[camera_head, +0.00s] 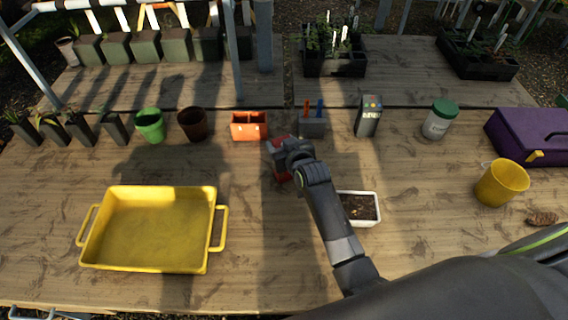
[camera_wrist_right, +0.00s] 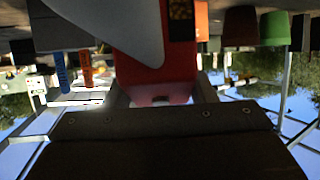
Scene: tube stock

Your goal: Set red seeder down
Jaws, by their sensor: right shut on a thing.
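The red seeder (camera_head: 281,173) is by the middle of the bench in the head view, partly hidden behind my right gripper (camera_head: 284,151). The right gripper is shut on it. In the wrist view the red seeder (camera_wrist_right: 185,62) fills the upper middle, with a pale grey curved part across it. I cannot tell whether its base touches the bench. My left gripper is not in view.
A white planter of soil (camera_head: 360,209) is right of my right arm. A yellow tray (camera_head: 214,232) lies left. An orange box (camera_head: 249,126), a grey holder (camera_head: 312,127) and a dark device (camera_head: 367,117) stand behind. Bare bench lies between tray and arm.

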